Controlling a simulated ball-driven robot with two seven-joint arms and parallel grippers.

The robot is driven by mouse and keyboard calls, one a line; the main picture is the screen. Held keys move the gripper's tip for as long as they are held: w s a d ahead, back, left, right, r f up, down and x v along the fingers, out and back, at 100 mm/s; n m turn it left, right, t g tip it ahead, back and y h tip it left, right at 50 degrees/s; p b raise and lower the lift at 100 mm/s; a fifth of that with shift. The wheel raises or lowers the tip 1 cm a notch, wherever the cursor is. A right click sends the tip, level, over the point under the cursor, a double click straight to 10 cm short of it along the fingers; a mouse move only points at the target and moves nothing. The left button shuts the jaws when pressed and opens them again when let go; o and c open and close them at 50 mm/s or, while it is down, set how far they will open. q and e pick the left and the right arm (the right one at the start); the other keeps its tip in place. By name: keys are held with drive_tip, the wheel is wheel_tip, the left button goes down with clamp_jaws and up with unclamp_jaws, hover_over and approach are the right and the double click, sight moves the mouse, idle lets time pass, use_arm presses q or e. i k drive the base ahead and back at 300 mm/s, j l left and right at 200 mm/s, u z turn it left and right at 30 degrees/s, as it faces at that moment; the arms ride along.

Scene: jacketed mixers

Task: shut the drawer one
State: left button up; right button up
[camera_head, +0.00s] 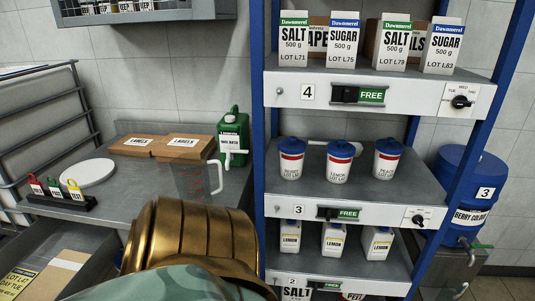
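No drawer marked one shows in the head view. At the lower left, an open metal drawer or tray (103,262) under the grey worktop holds a cardboard box (45,277); I see no number on it, and its lower part is out of frame. A gold and teal link of my own arm fills the bottom middle and hides part of the worktop edge and what lies below. Neither of my grippers is in view, so their distance from the drawer cannot be told.
A blue-posted rack with shelves marked 4 (308,92), 3 (298,211) and 2 (291,280) stands at right, holding cartons, jars and bottles. The worktop (125,200) bears flat boxes (183,148), a green can (233,135), a clear jug (196,180). A blue barrel (462,185) stands far right.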

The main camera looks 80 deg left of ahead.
sight(33, 249)
drive_tip(key=u, duration=4.5)
